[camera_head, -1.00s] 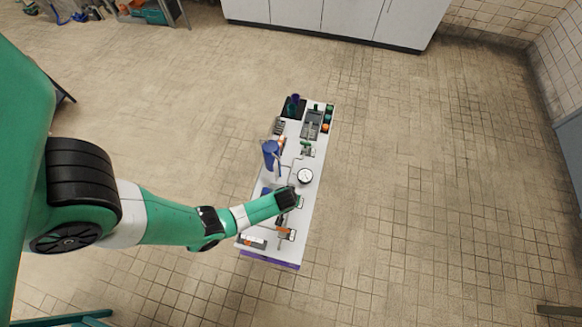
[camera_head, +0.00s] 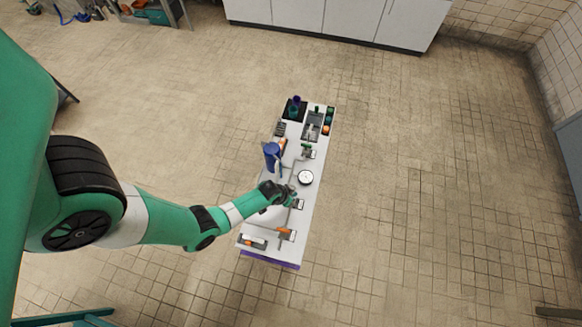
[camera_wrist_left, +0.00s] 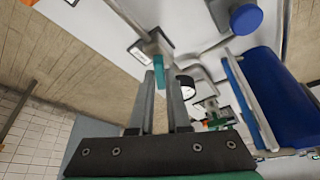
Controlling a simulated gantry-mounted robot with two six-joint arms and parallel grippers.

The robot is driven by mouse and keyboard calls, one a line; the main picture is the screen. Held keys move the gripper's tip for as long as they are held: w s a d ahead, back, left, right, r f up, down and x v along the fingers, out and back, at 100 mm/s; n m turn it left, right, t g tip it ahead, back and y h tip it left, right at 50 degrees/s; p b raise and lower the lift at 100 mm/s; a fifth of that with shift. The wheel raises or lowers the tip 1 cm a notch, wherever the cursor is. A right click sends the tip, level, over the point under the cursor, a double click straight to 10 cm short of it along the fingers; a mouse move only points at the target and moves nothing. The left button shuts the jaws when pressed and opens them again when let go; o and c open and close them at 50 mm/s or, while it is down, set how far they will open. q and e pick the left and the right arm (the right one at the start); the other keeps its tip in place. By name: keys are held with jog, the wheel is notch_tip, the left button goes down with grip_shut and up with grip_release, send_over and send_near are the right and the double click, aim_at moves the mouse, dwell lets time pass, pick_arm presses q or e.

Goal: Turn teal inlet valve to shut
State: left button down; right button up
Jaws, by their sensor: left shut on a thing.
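The teal inlet valve handle (camera_wrist_left: 158,73) shows in the left wrist view as a short teal bar at the tips of my left gripper's two grey fingers (camera_wrist_left: 162,82). The fingers are shut on it, one on each side. A small label card (camera_wrist_left: 139,50) sits just beside the valve. In the head view my left gripper (camera_head: 292,196) reaches over the right-middle part of the white bench (camera_head: 311,205), and its wrist hides most of the teal valve. My right gripper is not in view.
A round white gauge (camera_head: 305,177) stands just beyond my gripper. A blue cylindrical vessel (camera_head: 271,154) stands on the bench's left side. A green-handled valve (camera_head: 306,150) is further back, an orange-handled one (camera_head: 285,233) nearer. The tiled floor (camera_head: 430,200) right of the bench is clear.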

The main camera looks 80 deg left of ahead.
pick_arm(q)
jog(key=m, duration=0.1)
jog(key=m+h, duration=0.1)
jog(key=m, duration=0.1)
jog(key=m+b, duration=0.1)
jog(key=shift+a+f+t+h, duration=0.1)
jog(key=shift+a+t+h, duration=0.15)
jog(key=shift+t+h, duration=0.05)
jog(key=shift+m+h, duration=0.4)
jog(key=shift+m, duration=0.8)
jog(key=shift+a+m+h, duration=0.15)
jog(key=shift+m+h, duration=0.35)
jog(key=shift+m, duration=0.7)
jog(key=shift+a+m+g+h+p, duration=0.1)
jog(key=shift+m+g+h+p, duration=0.4)
jog(key=shift+m, duration=0.8)
jog(key=c, duration=0.9)
grip_release()
